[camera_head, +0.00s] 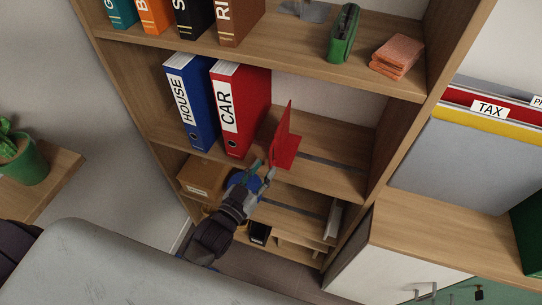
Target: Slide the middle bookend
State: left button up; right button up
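The red middle bookend (285,147) stands on the middle shelf (333,148), to the right of the red CAR binder (241,109), with a gap between them. It has an upright plate and a flat base, and a dark slot runs along the shelf to its right. My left gripper (263,168) is at the shelf's front edge, just in front of and left of the bookend's base. Its two fingers look apart with nothing between them. I cannot tell whether a finger touches the bookend. My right gripper is not in view.
A blue HOUSE binder (190,103) stands left of the CAR binder. The upper shelf holds several binders, a green case (343,34) and orange cloths (397,56). A cardboard box (203,178) sits below. The middle shelf is clear right of the bookend.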

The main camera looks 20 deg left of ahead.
aim_at(271, 160)
pick_arm(q)
jog(key=shift+p+x, duration=0.3)
jog(key=shift+x, duration=2)
grip_shut()
